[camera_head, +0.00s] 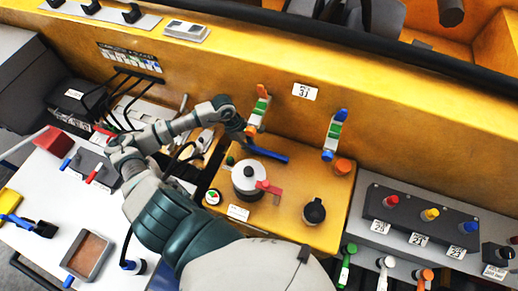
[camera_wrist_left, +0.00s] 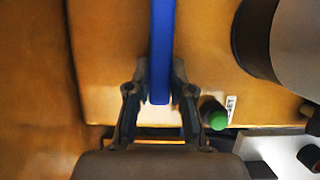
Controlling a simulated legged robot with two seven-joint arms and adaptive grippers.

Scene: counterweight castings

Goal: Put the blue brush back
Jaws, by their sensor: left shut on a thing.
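The blue brush (camera_head: 267,154) shows as a long blue bar above the yellow-orange plate, near its back left part. My left gripper (camera_head: 243,137) is at the bar's left end. In the left wrist view the blue brush (camera_wrist_left: 161,45) runs from the top edge down between the two fingers of my left gripper (camera_wrist_left: 160,98), which is shut on it. Bristles cannot be made out in either view. My right gripper is not in view.
A silver pot with a red handle (camera_head: 248,180) stands close below the brush, with a black knob (camera_head: 314,211) to its right. Two coloured levers (camera_head: 332,135) rise by the yellow wall. A white table (camera_head: 40,185) with a tray (camera_head: 88,255) is at left.

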